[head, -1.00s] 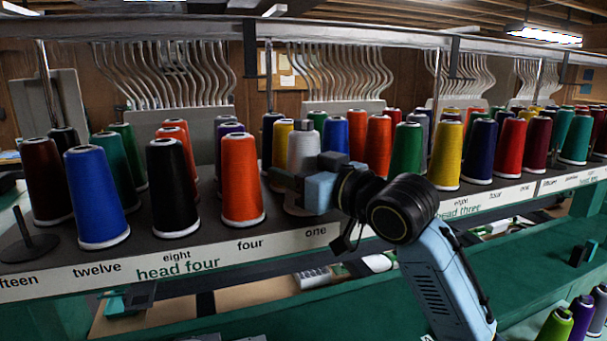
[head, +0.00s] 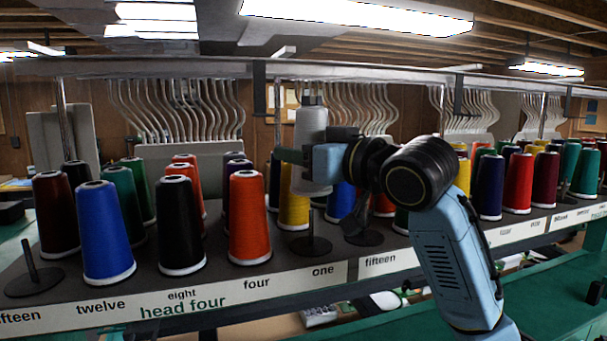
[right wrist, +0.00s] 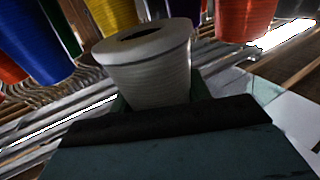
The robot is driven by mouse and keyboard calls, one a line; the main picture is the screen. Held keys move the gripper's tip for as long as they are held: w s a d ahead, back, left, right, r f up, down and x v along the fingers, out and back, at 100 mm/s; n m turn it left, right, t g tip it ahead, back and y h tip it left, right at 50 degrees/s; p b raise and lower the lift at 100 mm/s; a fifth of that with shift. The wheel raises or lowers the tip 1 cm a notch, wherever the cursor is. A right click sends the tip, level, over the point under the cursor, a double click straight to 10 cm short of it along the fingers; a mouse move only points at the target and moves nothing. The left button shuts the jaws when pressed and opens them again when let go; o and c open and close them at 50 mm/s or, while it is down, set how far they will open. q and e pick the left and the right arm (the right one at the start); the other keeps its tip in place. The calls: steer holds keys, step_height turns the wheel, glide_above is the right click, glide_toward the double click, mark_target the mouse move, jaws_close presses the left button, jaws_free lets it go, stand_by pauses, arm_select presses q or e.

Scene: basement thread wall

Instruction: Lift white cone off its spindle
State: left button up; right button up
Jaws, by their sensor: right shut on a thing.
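The white cone (head: 311,135) is upright in the head view, raised clear above the rack. My right gripper (head: 308,158) is shut on it, with one finger showing at its left side and the gripper body at its right. In the right wrist view the cone (right wrist: 148,72) shows its wide end and hollow opening, held at the gripper's fingers. The bare spindle (head: 312,236) with its dark round base stands on the rack below the cone, above the label "one". My left gripper is not in view.
An orange cone (head: 249,218) stands left of the bare spindle and a yellow cone (head: 293,205) close behind it. More cones fill the rack on both sides. Curved thread tubes (head: 180,110) and a long rail (head: 200,67) are behind and above the held cone.

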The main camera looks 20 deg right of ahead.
mark_target(303, 123)
steer(key=shift+r, duration=0.35)
steer(key=shift+r, duration=0.1)
step_height(303, 123, up, 4)
steer(key=p, duration=0.4)
